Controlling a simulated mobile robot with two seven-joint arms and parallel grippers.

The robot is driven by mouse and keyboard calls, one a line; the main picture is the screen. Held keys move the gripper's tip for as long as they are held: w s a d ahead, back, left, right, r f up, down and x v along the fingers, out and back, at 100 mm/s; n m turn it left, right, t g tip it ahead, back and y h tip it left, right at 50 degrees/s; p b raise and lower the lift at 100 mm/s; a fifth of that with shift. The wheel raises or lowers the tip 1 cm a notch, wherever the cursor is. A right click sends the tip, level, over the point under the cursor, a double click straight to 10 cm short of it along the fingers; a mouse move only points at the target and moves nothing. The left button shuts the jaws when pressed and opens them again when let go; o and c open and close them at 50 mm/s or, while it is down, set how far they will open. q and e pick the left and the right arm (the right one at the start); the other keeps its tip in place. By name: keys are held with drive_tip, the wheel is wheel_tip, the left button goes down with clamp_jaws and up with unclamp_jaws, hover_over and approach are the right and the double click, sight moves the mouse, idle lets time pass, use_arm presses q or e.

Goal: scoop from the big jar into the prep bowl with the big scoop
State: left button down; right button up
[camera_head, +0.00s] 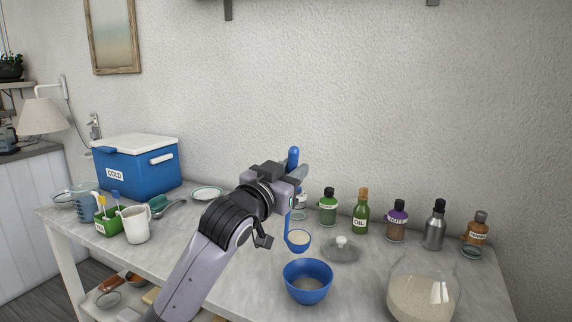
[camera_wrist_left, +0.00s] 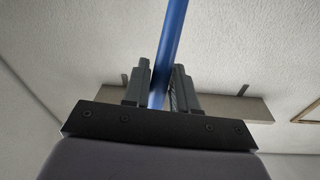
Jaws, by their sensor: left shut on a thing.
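My left gripper (camera_head: 293,172) is shut on the blue handle of the big scoop (camera_head: 299,240), which hangs upright with its bowl low. The handle also shows between the fingers in the left wrist view (camera_wrist_left: 170,50). The scoop's bowl holds pale contents and is above and slightly left of the blue prep bowl (camera_head: 308,283). The prep bowl stands on the table and its inside looks greyish; I cannot tell whether anything lies in it. The big glass jar (camera_head: 421,295) holds pale grain or powder and stands open at the lower right, partly cut by the frame. My right gripper is not in view.
A glass lid (camera_head: 341,248) lies behind the prep bowl. Several bottles, such as the oil bottle (camera_head: 360,213), line the wall side. A blue cold box (camera_head: 137,165), a white mug (camera_head: 135,224) and a green caddy (camera_head: 108,220) stand at the left.

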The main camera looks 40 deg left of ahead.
use_arm(q)
drive_tip(key=s+d+f+m+t+h+b, duration=0.25)
drive_tip(key=d+f+m+h+b, duration=0.35)
drive_tip(key=m, duration=0.3)
drive_tip(key=s+d+f+m+t+h+b, duration=0.25)
drive_tip(key=s+d+f+m+b, duration=0.2)
drive_tip(key=d+m+b, duration=0.3)
wheel_tip(320, 180, down, 11)
drive_tip(key=d+m+g+h+b, duration=0.2)
drive_tip(key=m+g+h+b, duration=0.3)
drive_tip(key=m+h+b, duration=0.5)
drive_tip(key=shift+m+g+b, duration=0.3)
drive_tip(key=shift+m+b, duration=0.5)
drive_tip(key=shift+m, duration=1.95)
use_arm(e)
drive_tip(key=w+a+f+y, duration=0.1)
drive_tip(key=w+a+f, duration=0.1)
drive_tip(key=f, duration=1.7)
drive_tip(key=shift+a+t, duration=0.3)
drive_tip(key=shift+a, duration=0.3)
